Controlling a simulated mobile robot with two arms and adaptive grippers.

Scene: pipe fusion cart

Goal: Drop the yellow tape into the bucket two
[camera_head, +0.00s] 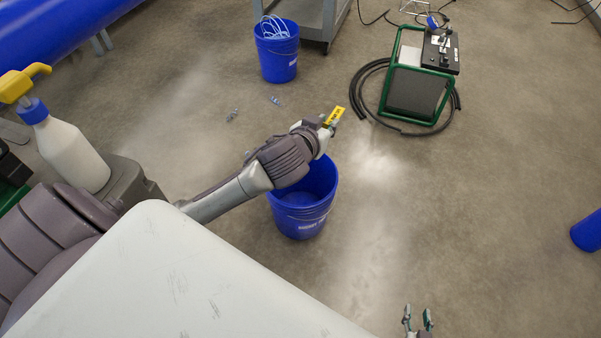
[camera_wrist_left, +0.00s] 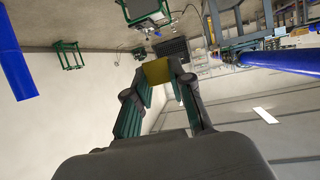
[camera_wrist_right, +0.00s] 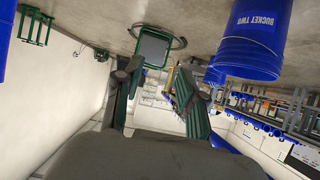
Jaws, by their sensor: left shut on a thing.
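The yellow tape (camera_head: 334,115) is held in my left gripper (camera_head: 329,121); it also shows between the fingertips in the left wrist view (camera_wrist_left: 157,71). The near blue bucket (camera_head: 304,205) stands on the floor under my left forearm, which hides part of its rim. In the right wrist view a blue bucket is labelled BUCKET TWO (camera_wrist_right: 250,45), which looks like this near one. In the head view the tape appears past the bucket's far rim, held higher. My right gripper (camera_head: 418,321) is open and empty at the bottom edge; its spread fingers show in its wrist view (camera_wrist_right: 152,85).
Another blue bucket (camera_head: 277,58) with pale cables stands farther back by a grey cart (camera_head: 312,18). A green-framed machine (camera_head: 415,85) with a black hose (camera_head: 366,85) is at back right. A spray bottle (camera_head: 70,150) is at left. Floor right of the near bucket is clear.

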